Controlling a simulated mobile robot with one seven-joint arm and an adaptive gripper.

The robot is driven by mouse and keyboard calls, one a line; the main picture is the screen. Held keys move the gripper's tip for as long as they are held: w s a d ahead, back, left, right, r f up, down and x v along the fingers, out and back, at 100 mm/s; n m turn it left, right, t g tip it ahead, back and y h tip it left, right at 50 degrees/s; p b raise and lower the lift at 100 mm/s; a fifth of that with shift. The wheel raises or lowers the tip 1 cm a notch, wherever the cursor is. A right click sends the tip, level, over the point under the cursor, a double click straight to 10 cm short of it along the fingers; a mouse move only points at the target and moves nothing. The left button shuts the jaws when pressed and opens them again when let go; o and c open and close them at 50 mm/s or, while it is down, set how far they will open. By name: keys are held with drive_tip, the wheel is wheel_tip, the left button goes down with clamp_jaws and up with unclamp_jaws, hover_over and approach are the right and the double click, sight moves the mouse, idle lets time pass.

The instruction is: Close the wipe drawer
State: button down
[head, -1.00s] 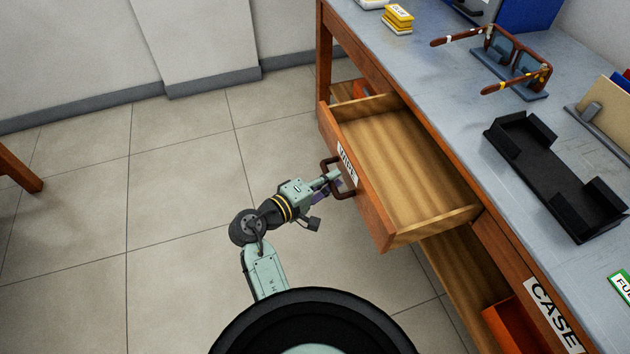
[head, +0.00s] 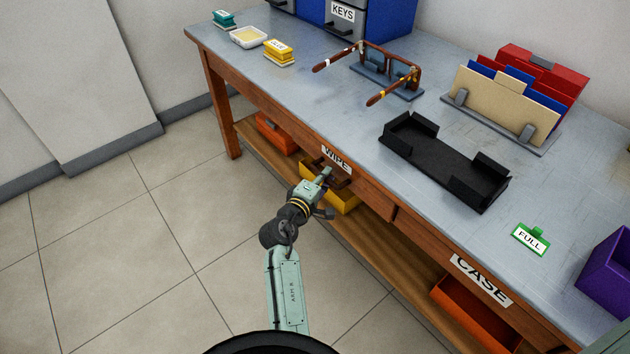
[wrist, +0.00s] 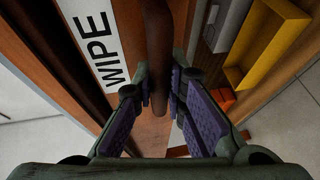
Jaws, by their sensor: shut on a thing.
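The wipe drawer (head: 370,193) is in the front of the wooden table, its face level with the table's front as far as I can see in the head view. Its white WIPE label (head: 336,159) also shows in the wrist view (wrist: 90,42). My gripper (head: 328,177) is at the drawer's dark handle (head: 341,181). In the wrist view my gripper's purple-padded fingers (wrist: 158,112) stand on both sides of the brown handle bar (wrist: 158,50), shut on it. The drawer's inside is hidden.
A lower shelf holds a yellow bin (head: 345,203) and orange bins (head: 276,133). On the tabletop are eyeglasses (head: 385,70), a black tray (head: 440,165) and a folder rack (head: 505,118). The CASE drawer (head: 482,280) is to the right. Open floor lies left.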

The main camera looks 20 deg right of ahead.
drive_tip(key=c, duration=1.6)
unclamp_jaws()
drive_tip(key=shift+a, duration=0.1)
drive_tip(key=v, duration=1.2)
